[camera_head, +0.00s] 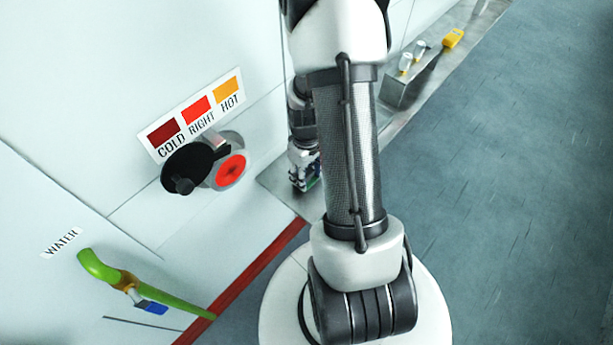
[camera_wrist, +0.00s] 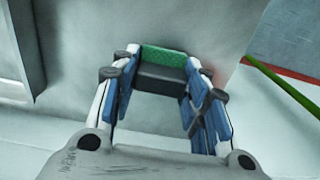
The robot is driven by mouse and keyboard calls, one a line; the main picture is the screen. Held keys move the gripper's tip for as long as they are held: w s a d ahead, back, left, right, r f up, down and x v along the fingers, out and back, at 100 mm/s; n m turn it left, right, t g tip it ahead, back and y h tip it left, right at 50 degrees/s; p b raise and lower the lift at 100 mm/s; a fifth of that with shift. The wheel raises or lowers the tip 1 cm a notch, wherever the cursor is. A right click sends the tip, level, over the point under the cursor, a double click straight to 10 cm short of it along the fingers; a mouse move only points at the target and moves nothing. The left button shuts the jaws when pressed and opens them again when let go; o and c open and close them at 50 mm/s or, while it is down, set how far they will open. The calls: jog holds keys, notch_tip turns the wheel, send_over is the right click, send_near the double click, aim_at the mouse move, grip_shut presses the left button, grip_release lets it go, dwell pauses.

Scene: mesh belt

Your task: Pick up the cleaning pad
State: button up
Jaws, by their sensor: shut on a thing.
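The cleaning pad (camera_wrist: 163,68), with a green top layer and a dark lower layer, sits between the fingertips of my gripper (camera_wrist: 162,75) in the wrist view. The blue-padded fingers are shut on its two ends. In the head view my gripper (camera_head: 304,170) is small and partly hidden behind my arm, close to the white wall. A bit of the pad's green (camera_head: 313,184) shows at its lower side. The wrist view does not clearly show whether the pad touches the surface behind it.
The grey floor (camera_head: 520,200) at right is clear.

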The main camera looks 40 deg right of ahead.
jog(key=shift+r, duration=0.1)
notch_tip(320, 180, up, 20)
jog(key=p, duration=0.6)
